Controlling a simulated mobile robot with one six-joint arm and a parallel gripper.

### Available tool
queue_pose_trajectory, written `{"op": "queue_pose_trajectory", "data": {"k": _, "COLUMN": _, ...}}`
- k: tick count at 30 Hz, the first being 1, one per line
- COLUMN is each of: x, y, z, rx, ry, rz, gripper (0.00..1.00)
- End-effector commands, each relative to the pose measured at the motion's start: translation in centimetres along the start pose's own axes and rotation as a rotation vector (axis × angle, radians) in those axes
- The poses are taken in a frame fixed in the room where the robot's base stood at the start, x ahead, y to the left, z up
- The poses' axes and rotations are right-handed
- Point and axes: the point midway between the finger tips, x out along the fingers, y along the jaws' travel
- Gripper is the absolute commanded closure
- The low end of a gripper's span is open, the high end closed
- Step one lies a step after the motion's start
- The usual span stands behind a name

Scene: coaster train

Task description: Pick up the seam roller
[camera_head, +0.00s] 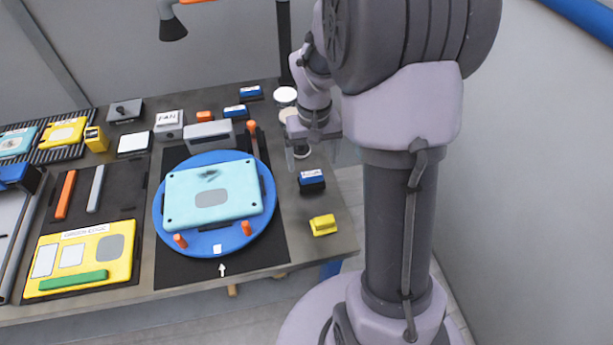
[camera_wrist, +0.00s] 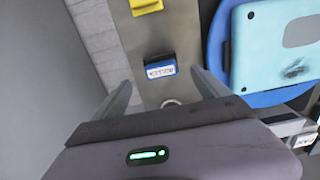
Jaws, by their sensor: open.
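I cannot clearly make out a seam roller in either view. My gripper (camera_head: 308,152) is open over the right side of the workbench, pointing down, with nothing seen between its fingers. In the wrist view the gripper (camera_wrist: 160,82) has its two fingers spread apart. A small round pale-rimmed item (camera_head: 301,152) shows beneath the gripper, partly covered by it; its rim also shows in the wrist view (camera_wrist: 172,103), cut off by the gripper body. A blue block with a white label (camera_head: 311,177) sits just in front of the gripper and shows in the wrist view (camera_wrist: 161,69).
A yellow block (camera_head: 323,225) sits near the bench's front right corner. A blue turntable (camera_head: 160,215) carrying a light-blue panel (camera_head: 185,190) stands left of the gripper. Round pale items (camera_head: 286,95) stand behind. The bench (camera_head: 340,240) ends close on the right.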

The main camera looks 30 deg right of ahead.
Motion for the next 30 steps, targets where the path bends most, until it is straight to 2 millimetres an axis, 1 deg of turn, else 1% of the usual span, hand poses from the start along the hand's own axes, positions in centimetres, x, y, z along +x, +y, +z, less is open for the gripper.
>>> {"op": "queue_pose_trajectory", "data": {"k": 1, "x": 1.8, "y": 0.0, "z": 0.1, "rx": 0.0, "ry": -0.003, "rz": 0.0, "gripper": 0.15}}
{"op": "queue_pose_trajectory", "data": {"k": 3, "x": 3.0, "y": 0.0, "z": 0.0, "rx": 0.0, "ry": -0.001, "rz": 0.0, "gripper": 0.15}}
{"op": "queue_pose_trajectory", "data": {"k": 8, "x": 4.3, "y": 0.0, "z": -0.1, "rx": 0.001, "ry": 0.0, "rz": 0.0, "gripper": 0.15}}
{"op": "queue_pose_trajectory", "data": {"k": 10, "x": 5.2, "y": -0.1, "z": -0.2, "rx": 0.0, "ry": 0.001, "rz": 0.0, "gripper": 0.15}}
{"op": "queue_pose_trajectory", "data": {"k": 15, "x": 8.7, "y": -0.3, "z": -0.4, "rx": 0.0, "ry": 0.0, "rz": 0.0, "gripper": 0.15}}
{"op": "queue_pose_trajectory", "data": {"k": 17, "x": 9.3, "y": -0.3, "z": -0.4, "rx": 0.001, "ry": 0.0, "rz": 0.0, "gripper": 0.15}}
{"op": "queue_pose_trajectory", "data": {"k": 22, "x": 9.0, "y": -0.3, "z": -0.5, "rx": 0.001, "ry": 0.002, "rz": 0.0, "gripper": 0.15}}
{"op": "queue_pose_trajectory", "data": {"k": 23, "x": 9.0, "y": -0.3, "z": -0.5, "rx": 0.0, "ry": 0.002, "rz": 0.0, "gripper": 0.19}}
{"op": "queue_pose_trajectory", "data": {"k": 24, "x": 9.0, "y": -0.3, "z": -0.5, "rx": 0.0, "ry": 0.002, "rz": 0.0, "gripper": 0.27}}
{"op": "queue_pose_trajectory", "data": {"k": 26, "x": 9.0, "y": -0.3, "z": -0.5, "rx": 0.0, "ry": 0.002, "rz": 0.0, "gripper": 0.39}}
{"op": "queue_pose_trajectory", "data": {"k": 30, "x": 9.0, "y": -0.3, "z": -0.5, "rx": 0.0, "ry": 0.002, "rz": 0.0, "gripper": 0.66}}
